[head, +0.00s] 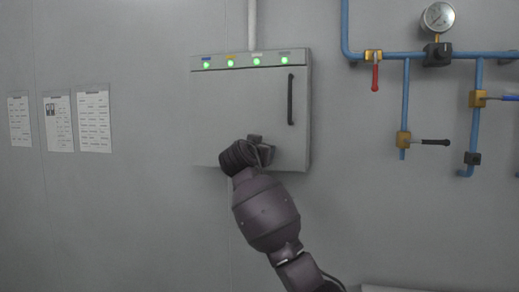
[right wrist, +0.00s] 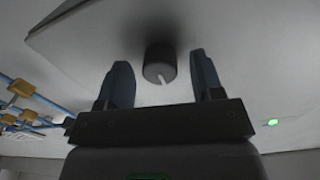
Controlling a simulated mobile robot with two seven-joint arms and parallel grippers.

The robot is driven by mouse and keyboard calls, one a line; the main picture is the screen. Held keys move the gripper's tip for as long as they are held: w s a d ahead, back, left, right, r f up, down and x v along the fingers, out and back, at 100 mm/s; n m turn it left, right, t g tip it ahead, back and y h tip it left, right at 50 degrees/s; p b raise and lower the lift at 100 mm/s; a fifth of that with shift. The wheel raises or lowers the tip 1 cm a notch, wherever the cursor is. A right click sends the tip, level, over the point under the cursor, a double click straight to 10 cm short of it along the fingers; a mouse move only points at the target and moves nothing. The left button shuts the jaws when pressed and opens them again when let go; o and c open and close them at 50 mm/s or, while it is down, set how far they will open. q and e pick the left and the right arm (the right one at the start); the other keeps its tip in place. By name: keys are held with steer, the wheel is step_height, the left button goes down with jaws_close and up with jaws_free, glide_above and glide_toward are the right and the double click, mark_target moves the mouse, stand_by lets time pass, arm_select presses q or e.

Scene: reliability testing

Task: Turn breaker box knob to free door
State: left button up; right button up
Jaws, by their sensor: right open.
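The grey breaker box (head: 235,105) hangs on the wall in the head view, its door closed, with a dark vertical handle (head: 291,99) at the right. The knob (right wrist: 160,63) shows in the right wrist view as a dark round dial with a pale pointer line. It stands on the door face between my right gripper's two fingers. My right gripper (right wrist: 160,84) is open, with a gap on either side of the knob. In the head view my right gripper (head: 262,150) is at the lower part of the door, and the knob is hidden there. My left gripper is not in view.
Several green lights (head: 230,63) line the top of the box. A grey conduit (head: 252,25) rises above it. Blue pipes (head: 405,85) with valves and a gauge (head: 438,17) are at the right. Papers (head: 59,122) hang on the left wall.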

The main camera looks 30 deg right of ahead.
steer(key=c, duration=0.9)
steer(key=shift+c, duration=0.2)
arm_select(q)
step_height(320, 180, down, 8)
steer(key=b, duration=0.9)
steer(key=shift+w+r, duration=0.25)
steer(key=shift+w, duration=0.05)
arm_select(e)
steer(key=shift+m, duration=5.9)
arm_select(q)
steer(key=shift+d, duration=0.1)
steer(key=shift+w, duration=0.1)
